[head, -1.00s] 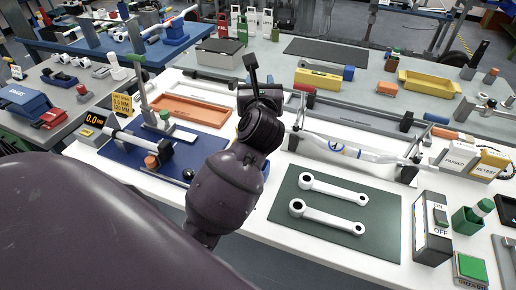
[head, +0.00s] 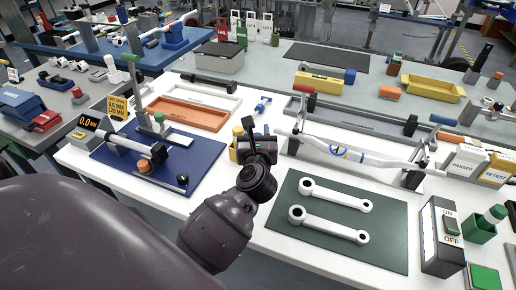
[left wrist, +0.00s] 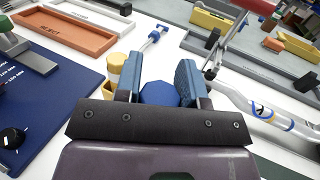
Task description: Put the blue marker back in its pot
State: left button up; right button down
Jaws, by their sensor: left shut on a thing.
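The rest of the marker is hidden by my gripper. My right gripper is not in view.
A small blue-and-white item (head: 262,105) lies behind my gripper. A blue board (head: 205,160) with a fixture is on the left, and a green mat (head: 385,235) with two white links on the right. A white frame tube (head: 365,158) stands close to my gripper's right.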

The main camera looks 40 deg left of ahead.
pick_arm(q)
notch_tip(320, 180, down, 5)
jog(key=shift+f+b, duration=0.1)
jog(key=shift+b, duration=0.4)
jog(key=shift+f, duration=0.3)
jog(key=o, duration=1)
jog(key=shift+o, duration=0.2)
jog(key=shift+r, duration=0.1)
